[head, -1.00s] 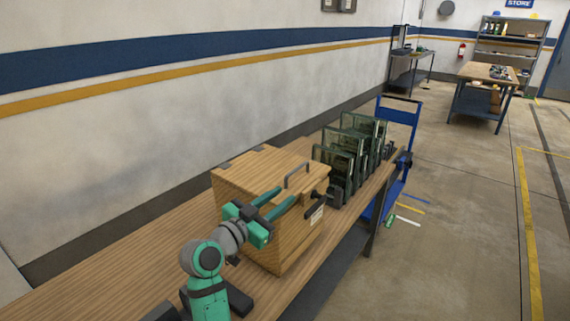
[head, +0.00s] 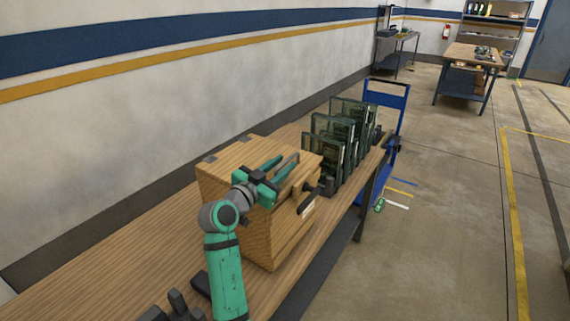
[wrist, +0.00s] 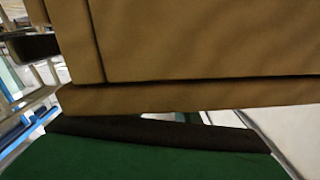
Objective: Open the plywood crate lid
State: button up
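The plywood crate (head: 232,212) stands on the wooden bench with its lid (head: 238,155) down. A dark latch or lever (head: 308,195) sits on the crate's front, above a pale label. My gripper (head: 281,165) is over the lid at the bar handle, with its two green fingers apart. I cannot tell whether they touch the handle or straddle it. In the wrist view, brown plywood panels (wrist: 200,40) fill the upper part; the fingertips and handle do not show there.
Dark green framed panels (head: 335,140) stand in a row just behind the crate. A blue trolley (head: 385,100) stands past the bench's far end. The bench (head: 120,275) is mostly bare in front.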

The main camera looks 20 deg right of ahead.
jog(key=shift+x, duration=0.95)
jog(key=shift+s, duration=0.1)
jog(key=shift+c, duration=0.7)
grip_shut()
jog(key=shift+r, duration=0.1)
